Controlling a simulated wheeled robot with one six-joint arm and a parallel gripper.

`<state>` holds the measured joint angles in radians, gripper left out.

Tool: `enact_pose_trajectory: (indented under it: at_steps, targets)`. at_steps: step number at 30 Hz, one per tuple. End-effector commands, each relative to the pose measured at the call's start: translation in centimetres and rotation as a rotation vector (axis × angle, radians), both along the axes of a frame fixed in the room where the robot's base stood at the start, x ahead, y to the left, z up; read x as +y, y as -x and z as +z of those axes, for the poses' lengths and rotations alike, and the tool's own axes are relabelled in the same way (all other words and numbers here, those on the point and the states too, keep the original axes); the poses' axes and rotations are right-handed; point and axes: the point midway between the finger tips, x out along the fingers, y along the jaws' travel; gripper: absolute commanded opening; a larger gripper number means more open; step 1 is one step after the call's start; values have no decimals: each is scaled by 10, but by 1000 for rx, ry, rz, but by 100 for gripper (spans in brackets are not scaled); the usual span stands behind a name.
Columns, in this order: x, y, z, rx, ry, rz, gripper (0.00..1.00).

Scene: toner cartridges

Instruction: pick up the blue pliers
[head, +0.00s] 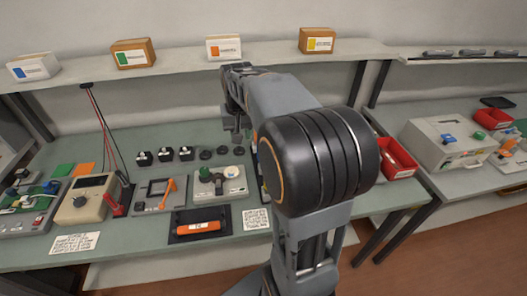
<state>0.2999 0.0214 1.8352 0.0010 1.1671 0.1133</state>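I cannot make out any blue pliers in the head view; my arm covers part of the green bench (130,235), and they may be hidden behind it. My gripper (237,136) hangs over the back middle of the bench, pointing down. It is small and partly merged with the arm, so I cannot tell whether its fingers are open or shut. Nothing is clearly seen in it.
An orange toner cartridge (199,227) lies in a black tray. Red bins (398,160) sit right of my arm. A shelf (170,71) with boxes runs behind.

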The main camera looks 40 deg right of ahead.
Motion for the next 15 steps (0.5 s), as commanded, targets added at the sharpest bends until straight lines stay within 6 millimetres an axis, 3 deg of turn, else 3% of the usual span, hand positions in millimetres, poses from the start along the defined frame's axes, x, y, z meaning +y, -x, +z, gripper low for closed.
enact_pose_trajectory:
  at_steps: [1, 6, 11, 15]
  targets:
    - [-19, -13, 5, 24, -9, -46, 33]
    - [-68, -38, 4, 78, -32, -163, 33]
    - [-93, -47, -3, 105, -45, -219, 33]
    - [-100, -49, -24, 114, -49, -234, 33]
